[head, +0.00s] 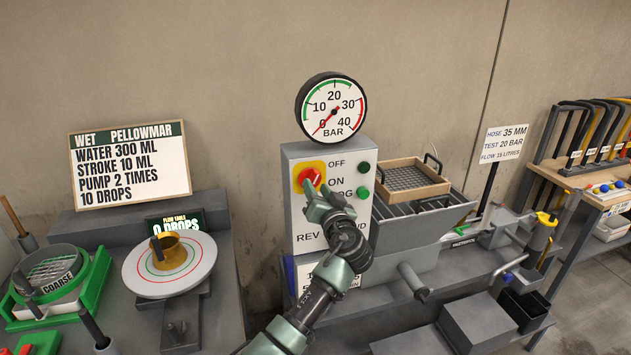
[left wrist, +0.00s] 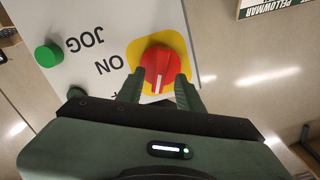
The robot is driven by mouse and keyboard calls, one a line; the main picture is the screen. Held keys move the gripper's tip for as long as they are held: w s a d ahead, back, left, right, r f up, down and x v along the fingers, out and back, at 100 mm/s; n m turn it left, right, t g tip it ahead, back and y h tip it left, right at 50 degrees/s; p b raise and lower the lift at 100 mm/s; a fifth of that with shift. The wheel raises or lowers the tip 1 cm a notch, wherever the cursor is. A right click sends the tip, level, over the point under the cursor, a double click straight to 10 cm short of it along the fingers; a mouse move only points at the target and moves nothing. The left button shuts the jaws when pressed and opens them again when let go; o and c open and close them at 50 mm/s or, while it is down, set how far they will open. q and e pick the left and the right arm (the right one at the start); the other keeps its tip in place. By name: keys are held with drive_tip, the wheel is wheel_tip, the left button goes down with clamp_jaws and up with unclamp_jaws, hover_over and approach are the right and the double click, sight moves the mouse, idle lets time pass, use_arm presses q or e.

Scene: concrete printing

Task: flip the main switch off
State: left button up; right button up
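The main switch is a red rotary knob on a yellow plate (head: 311,166), on the front of the grey control box (head: 297,215). Labels OFF, ON and JOG run down beside it. In the left wrist view the red knob (left wrist: 158,62) sits between my left gripper's fingers (left wrist: 160,90), which lie close against its two sides. A white mark on the knob shows between the fingertips. In the head view my left gripper (head: 318,192) reaches the knob from below and hides part of it and some lettering. My right gripper is not in view.
A pressure gauge (head: 331,107) stands above the box. Two green buttons (head: 363,167) are right of the switch. A tray with a grid (head: 405,179) is on the hopper to the right. A flow table (head: 168,265) and a sign (head: 130,165) stand at the left.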

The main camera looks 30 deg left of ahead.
use_arm(q)
drive_tip(key=shift+w+a, duration=0.45)
drive_tip(key=shift+a, duration=0.1)
drive_tip(key=shift+w, duration=0.1)
clamp_jaws()
drive_tip(key=shift+f, duration=0.2)
drive_tip(key=n+b, duration=0.5)
drive_tip(key=b, duration=0.8)
drive_tip(key=shift+a+r+n, duration=0.1)
drive_tip(key=shift+r+n, duration=0.05)
drive_tip(key=shift+n, duration=0.15)
